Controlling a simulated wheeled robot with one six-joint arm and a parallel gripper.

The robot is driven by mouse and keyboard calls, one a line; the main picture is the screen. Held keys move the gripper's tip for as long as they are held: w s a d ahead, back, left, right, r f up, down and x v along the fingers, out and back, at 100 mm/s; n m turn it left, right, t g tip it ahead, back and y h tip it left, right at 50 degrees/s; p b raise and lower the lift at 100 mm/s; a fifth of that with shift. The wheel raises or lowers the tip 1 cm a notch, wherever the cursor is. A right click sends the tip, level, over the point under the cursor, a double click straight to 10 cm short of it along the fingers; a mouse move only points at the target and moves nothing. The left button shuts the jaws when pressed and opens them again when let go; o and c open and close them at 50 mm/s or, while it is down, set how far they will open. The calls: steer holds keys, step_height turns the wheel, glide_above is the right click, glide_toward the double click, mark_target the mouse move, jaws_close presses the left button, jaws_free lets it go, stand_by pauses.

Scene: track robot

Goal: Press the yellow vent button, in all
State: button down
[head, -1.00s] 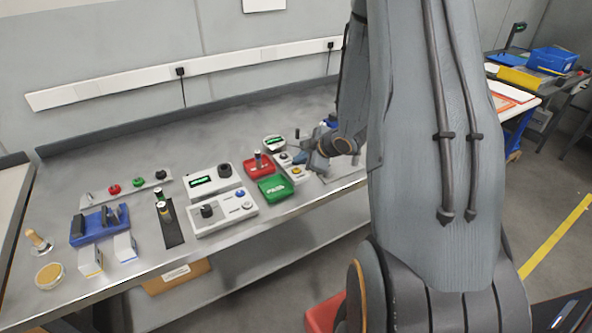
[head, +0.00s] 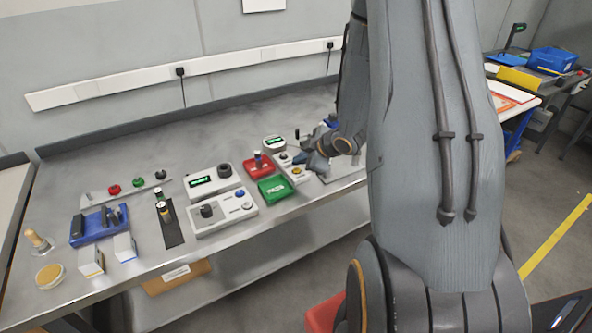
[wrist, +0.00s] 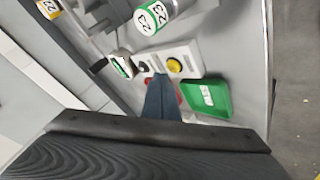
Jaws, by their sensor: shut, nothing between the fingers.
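The yellow button (wrist: 174,65) sits on a white control box (wrist: 190,52), beside a dark round button (wrist: 143,66). In the head view the yellow button (head: 297,170) is small, near the front of the bench. My gripper (wrist: 162,80) is shut and empty. In the wrist view its tip overlaps the near edge of the box, just below and left of the yellow button. In the head view my gripper (head: 303,159) is over the box, just behind the button. I cannot tell whether it touches the box.
A green PASS tray (head: 273,188) and a red tray (head: 249,170) stand beside the box. A round-faced cylinder marked 23 (wrist: 152,18) shows in the wrist view. A white box with knob and blue button (head: 222,214) is farther left. My arm hides the bench's right end.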

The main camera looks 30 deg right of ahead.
stand_by(0.4)
steer(key=shift+f, duration=0.45)
steer(key=shift+f+b, duration=0.35)
steer(key=shift+b, duration=0.1)
stand_by(0.4)
stand_by(0.4)
steer(key=shift+r+p, duration=0.75)
steer(key=shift+r, duration=0.05)
steer(key=shift+r, duration=0.1)
step_height(320, 180, up, 5)
steer(key=p, duration=0.4)
stand_by(0.6)
